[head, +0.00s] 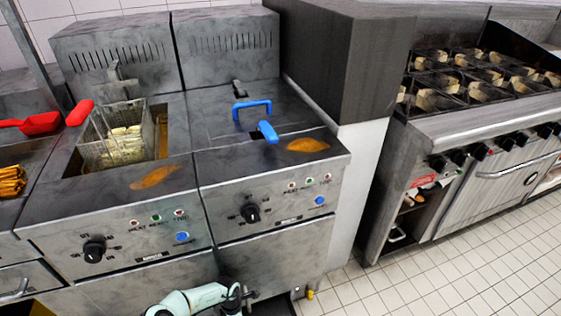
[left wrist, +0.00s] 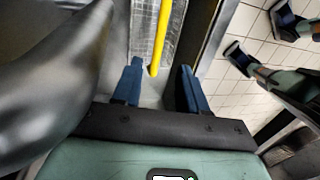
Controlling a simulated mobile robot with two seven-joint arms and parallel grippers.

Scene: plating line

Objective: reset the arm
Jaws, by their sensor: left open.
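My left gripper (left wrist: 160,69) shows in the left wrist view, its two blue fingers spread apart with nothing held between them. A yellow pipe shows behind the gap between the fingers; I cannot tell how far beyond them it is. In the head view, a pale green link of my arm is at the bottom edge, low in front of the fryer fronts. The fingers cannot be made out there.
A fryer (head: 120,200) holds a wire basket (head: 103,143) with food. The neighbouring fryer (head: 270,190) has blue handles (head: 252,106) on top. A burner range (head: 490,120) stands at right. Red-handled tools (head: 40,123) lie at left. Tiled floor (head: 450,270) is clear at lower right.

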